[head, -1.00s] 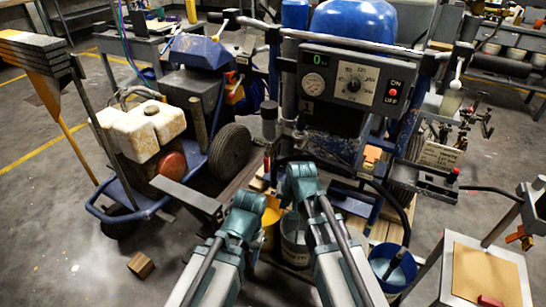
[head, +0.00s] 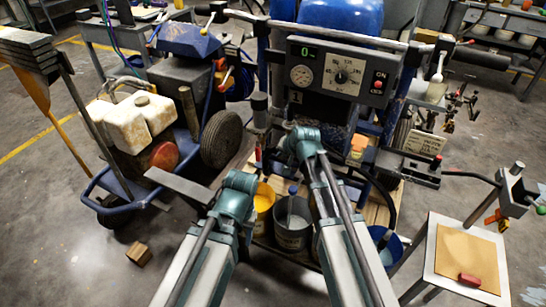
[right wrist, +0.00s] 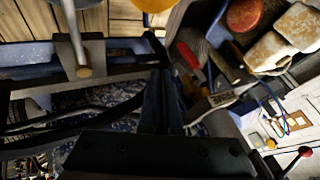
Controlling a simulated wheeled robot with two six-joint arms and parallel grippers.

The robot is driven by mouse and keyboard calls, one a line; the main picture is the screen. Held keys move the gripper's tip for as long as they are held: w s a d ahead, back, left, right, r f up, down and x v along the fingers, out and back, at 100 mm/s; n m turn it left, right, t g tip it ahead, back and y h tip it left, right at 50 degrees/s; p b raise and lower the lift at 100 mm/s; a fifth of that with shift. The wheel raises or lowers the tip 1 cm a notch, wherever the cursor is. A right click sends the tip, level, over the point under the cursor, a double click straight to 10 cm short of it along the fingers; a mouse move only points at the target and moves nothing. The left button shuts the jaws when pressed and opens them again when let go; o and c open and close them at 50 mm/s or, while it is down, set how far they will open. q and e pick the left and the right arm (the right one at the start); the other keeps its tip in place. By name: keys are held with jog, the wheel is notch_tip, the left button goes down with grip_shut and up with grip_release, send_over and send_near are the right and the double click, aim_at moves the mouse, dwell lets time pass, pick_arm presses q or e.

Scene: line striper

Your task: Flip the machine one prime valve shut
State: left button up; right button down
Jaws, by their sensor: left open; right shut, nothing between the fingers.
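Machine one, with its control panel (head: 341,72) and a "1" mark, stands in the middle of the head view. A small red lever (head: 258,157) shows at its lower left. A similar red lever (right wrist: 189,55) shows in the right wrist view, above a yellow part and a lettered tag (right wrist: 222,98). I cannot tell for sure that it is the prime valve. My right gripper (right wrist: 163,78) is shut and empty, its dark fingertips just left of that lever, with no clear contact. In the head view its wrist hides it. My left gripper (head: 238,182) is open, low before the machine, its fingers mostly hidden.
A second striper with a white tank (head: 138,122) stands at the left. A yellow bucket (head: 264,200) and a grey bucket (head: 292,222) sit under machine one. A blue bucket (head: 385,245) and small table (head: 440,285) are at right.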

aim_at(258, 151)
jog(key=w+a+f+b, duration=0.5)
jog(key=w+f+b, duration=0.1)
jog(key=w+f, duration=0.1)
jog(key=shift+a+f+b, duration=0.2)
jog(key=shift+a+b, duration=0.05)
jog(key=shift+b, duration=0.05)
dwell(0.4)
